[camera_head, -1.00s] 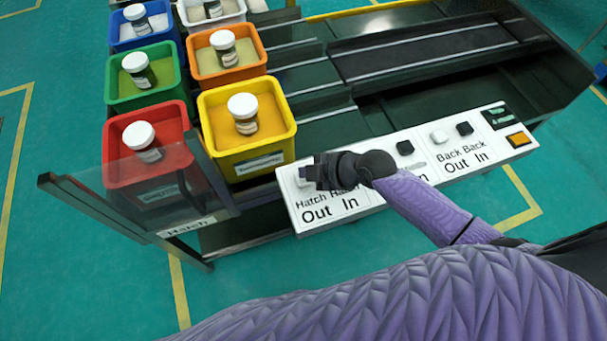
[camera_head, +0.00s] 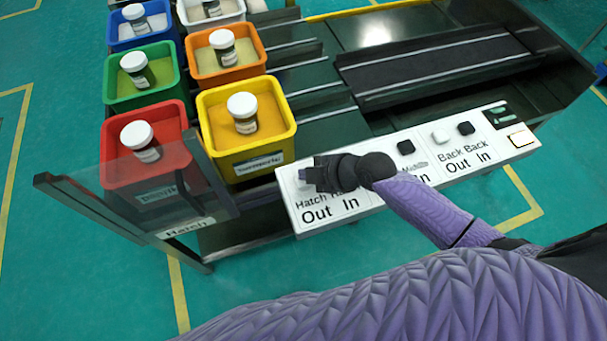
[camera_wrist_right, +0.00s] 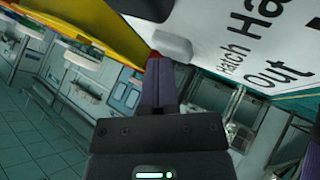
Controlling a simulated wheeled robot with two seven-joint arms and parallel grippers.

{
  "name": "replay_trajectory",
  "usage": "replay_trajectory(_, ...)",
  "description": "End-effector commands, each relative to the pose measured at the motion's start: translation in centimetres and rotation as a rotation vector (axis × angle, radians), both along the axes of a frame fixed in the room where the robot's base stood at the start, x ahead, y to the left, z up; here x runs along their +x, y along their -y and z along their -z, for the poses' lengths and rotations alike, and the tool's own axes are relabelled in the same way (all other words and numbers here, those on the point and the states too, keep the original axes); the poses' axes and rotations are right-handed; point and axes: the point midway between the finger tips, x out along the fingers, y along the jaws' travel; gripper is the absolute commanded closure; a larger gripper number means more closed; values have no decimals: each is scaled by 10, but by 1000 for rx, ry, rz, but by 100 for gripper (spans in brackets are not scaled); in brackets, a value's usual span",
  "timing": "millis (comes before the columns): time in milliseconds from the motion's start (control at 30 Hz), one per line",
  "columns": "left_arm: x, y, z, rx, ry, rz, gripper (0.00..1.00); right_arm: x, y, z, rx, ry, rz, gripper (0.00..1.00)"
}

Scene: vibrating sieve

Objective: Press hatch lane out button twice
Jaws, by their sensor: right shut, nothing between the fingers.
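The control panel (camera_head: 375,204) is a long white box with black lettering. The Hatch Out button (camera_wrist_right: 170,46) is a pale block at the panel's left end. My right gripper (camera_head: 312,174) reaches in from the right over the Hatch buttons and largely hides them in the head view. In the right wrist view its fingers (camera_wrist_right: 159,70) are shut together and empty, with their tips at the edge of the pale button. I cannot tell whether they touch or press it. My left gripper is not in view.
A yellow bin (camera_head: 283,158) and a red bin (camera_head: 119,178) with white-capped jars stand left of the panel. A transparent Hatch flap (camera_head: 207,190) stands before the red bin. Other buttons (camera_head: 441,137) and a bright lamp-like square (camera_head: 519,139) lie farther right.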

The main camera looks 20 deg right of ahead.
Motion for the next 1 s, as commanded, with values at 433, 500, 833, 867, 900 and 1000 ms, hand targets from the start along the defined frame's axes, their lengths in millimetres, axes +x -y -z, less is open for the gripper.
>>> replay_trajectory(433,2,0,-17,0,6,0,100,0,1,-19,-1,1,0,100)
replay_trajectory(500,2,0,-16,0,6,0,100,0,0,-19,-1,0,1,100)
replay_trajectory(833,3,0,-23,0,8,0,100,0,0,-26,0,1,0,100)
replay_trajectory(867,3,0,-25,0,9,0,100,0,0,-29,0,1,0,100)
replay_trajectory(900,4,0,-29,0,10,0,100,0,0,-34,-1,3,0,100)
replay_trajectory(1000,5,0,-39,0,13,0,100,0,0,-45,0,3,-1,100)
